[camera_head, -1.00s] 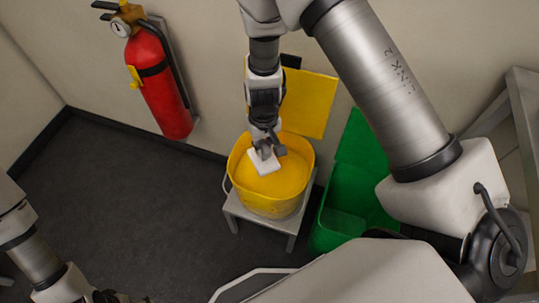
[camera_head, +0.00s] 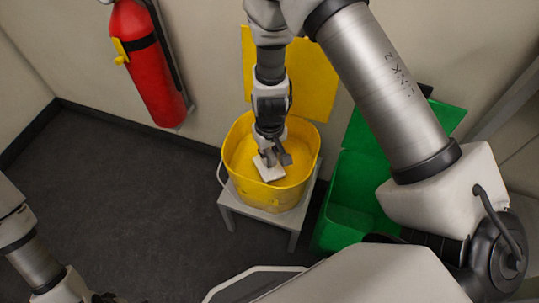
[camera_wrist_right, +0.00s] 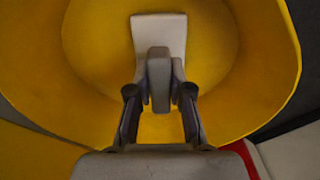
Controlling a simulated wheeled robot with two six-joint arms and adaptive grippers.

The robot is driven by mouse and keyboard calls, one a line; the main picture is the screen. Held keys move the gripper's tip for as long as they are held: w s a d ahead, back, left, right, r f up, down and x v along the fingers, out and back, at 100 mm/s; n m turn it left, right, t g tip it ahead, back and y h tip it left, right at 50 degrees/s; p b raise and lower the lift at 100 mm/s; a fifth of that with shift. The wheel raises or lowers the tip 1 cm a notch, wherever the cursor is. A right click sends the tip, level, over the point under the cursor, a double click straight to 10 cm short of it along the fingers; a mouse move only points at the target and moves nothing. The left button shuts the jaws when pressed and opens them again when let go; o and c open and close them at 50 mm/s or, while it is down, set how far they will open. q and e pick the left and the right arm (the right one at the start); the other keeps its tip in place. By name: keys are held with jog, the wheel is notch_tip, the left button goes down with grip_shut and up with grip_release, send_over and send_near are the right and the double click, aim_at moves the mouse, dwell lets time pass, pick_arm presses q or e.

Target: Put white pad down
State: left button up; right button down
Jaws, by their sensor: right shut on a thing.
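The white pad (camera_head: 268,170) is a small flat white piece inside the open yellow bucket (camera_head: 300,189). My right gripper (camera_head: 270,158) reaches down into the bucket and is shut on the pad. In the right wrist view, the pad (camera_wrist_right: 159,32) sticks out beyond the fingers (camera_wrist_right: 159,80) over the bucket's floor (camera_wrist_right: 100,40). I cannot tell whether the pad touches the floor. Part of my left arm shows at the lower left, but its fingertips are not clearly visible.
The bucket stands on a small grey stool (camera_head: 293,222) by the wall, its yellow lid (camera_head: 315,80) raised behind. A green bin (camera_head: 352,190) with an open lid is right beside it. A red fire extinguisher (camera_head: 150,65) hangs on the wall. The dark floor (camera_head: 120,210) at left is clear.

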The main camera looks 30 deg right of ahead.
jog(key=shift+r, duration=0.1)
jog(key=c, duration=1.1)
grip_release()
jog(key=shift+f, duration=0.2)
jog(key=shift+o, duration=0.2)
jog(key=shift+r, duration=0.1)
jog(key=shift+r, duration=0.3)
notch_tip(320, 180, up, 12)
jog(key=p, duration=0.4)
jog(key=shift+f+p, duration=0.2)
jog(key=shift+p, duration=0.1)
jog(key=shift+s, duration=0.1)
